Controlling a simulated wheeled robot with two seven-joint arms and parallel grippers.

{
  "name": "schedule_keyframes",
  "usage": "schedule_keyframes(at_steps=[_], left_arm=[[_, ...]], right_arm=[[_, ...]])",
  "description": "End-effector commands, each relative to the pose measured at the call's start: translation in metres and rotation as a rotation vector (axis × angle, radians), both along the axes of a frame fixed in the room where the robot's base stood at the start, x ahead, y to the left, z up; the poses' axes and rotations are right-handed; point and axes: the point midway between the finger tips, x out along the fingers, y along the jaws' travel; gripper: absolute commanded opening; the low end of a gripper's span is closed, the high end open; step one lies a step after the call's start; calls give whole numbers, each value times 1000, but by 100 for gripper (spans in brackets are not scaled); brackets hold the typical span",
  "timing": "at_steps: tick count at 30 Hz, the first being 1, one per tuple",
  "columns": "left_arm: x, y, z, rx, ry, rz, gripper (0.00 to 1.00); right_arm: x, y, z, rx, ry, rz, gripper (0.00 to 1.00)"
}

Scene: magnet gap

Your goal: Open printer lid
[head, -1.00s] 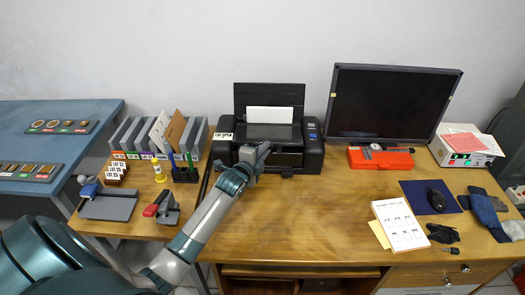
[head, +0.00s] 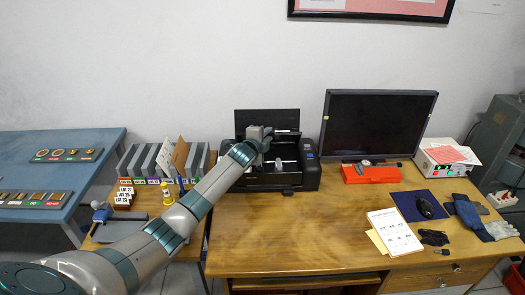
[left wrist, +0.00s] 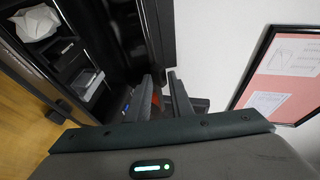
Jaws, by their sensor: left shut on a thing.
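The black printer (head: 296,182) stands at the back left of the wooden desk. Its dark lid (head: 287,138) is raised, and the printer's inside shows below it. In the left wrist view, the left gripper's fingers (left wrist: 166,95) close around a dark edge. The open printer (left wrist: 65,60) is at left there, with a white crumpled piece (left wrist: 36,22) inside. My right gripper is not in view.
A monitor (head: 376,122) and a red device (head: 371,173) stand right of the printer. Binders (head: 150,160) stand at left on a lower table. Papers (head: 395,232) and a mouse (head: 427,208) lie at right. The desk's front middle is clear.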

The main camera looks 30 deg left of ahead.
Motion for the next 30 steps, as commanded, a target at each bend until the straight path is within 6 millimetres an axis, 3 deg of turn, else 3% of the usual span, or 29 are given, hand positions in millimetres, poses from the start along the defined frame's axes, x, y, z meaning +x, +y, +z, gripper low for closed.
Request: schedule_keyframes(at_steps=[3,7,8,12,30], left_arm=[[18,7,17,-4,8,2,0],[34,10,25,-51,85,3,0],[32,8,19,-54,93,0,3],[31,7,17,-55,91,0,31],[21,7,20,-54,90,0,31]], right_arm=[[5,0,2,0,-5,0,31],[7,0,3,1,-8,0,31],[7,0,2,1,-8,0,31],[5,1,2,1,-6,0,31],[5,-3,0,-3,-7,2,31]])
